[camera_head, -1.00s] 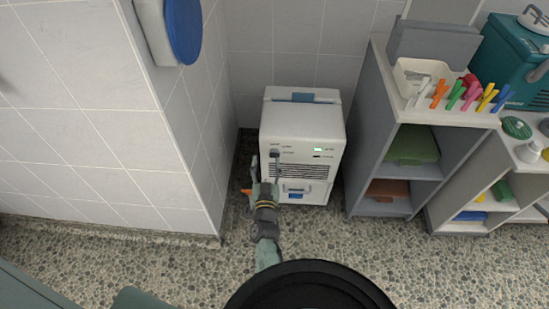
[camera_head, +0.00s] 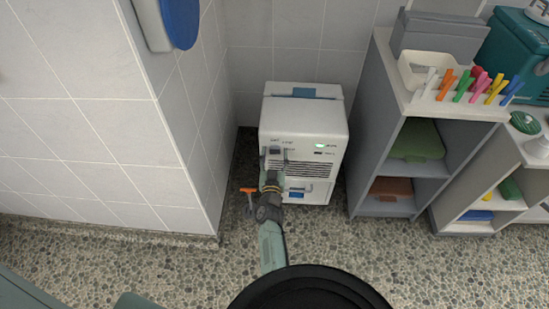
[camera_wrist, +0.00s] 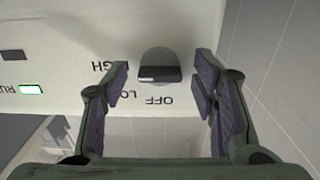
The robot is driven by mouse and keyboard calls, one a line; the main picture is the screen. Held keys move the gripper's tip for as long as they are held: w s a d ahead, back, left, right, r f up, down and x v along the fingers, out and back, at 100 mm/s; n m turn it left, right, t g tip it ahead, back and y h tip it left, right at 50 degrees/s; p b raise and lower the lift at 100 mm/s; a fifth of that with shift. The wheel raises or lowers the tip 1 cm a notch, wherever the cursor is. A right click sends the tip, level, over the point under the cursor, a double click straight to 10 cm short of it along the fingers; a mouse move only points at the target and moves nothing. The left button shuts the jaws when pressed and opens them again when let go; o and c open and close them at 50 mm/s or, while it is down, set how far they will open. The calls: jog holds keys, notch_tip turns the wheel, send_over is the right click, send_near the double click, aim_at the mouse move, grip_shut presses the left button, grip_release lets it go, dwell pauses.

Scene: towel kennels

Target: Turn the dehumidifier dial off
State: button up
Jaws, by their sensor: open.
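The white dehumidifier (camera_head: 303,120) stands on the floor in the wall corner in the head view. Its control face shows the dial (camera_wrist: 160,62) in the wrist view, a grey knob with a dark front part. The labels OFF, LOW and HIGH appear upside down beside it; I cannot tell which one it points at. My gripper (camera_wrist: 160,80) is open, with one finger on each side of the dial and gaps visible between. In the head view my gripper (camera_head: 274,160) is at the upper left of the machine's front. The green RUN light (camera_wrist: 31,89) is lit.
A tiled wall (camera_head: 110,130) is close on the left. An orange-topped item (camera_head: 247,190) is left of my wrist. Pebbled floor is free in front.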

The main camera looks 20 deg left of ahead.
jog(key=shift+w, duration=0.1)
jog(key=shift+c, duration=0.5)
jog(key=c, duration=1.1)
jog(key=shift+o, duration=0.2)
jog(key=shift+r+n+p, duration=0.15)
jog(key=shift+n+p, duration=0.15)
jog(key=shift+p, duration=0.15)
jog(key=n+p, duration=0.2)
jog(key=shift+r+n+p, duration=0.15)
jog(key=shift+n+p, duration=0.2)
jog(key=shift+n, duration=0.05)
jog(key=n+p, duration=0.3)
jog(key=n, duration=0.1)
jog(key=shift+n, duration=0.3)
jog(key=shift+f+n+p, duration=0.15)
jog(key=shift+n+p, duration=0.55)
jog(key=shift+n, duration=1.8)
jog(key=shift+f+n+p, duration=0.1)
jog(key=shift+n+p, duration=0.55)
jog(key=shift+n, duration=1.85)
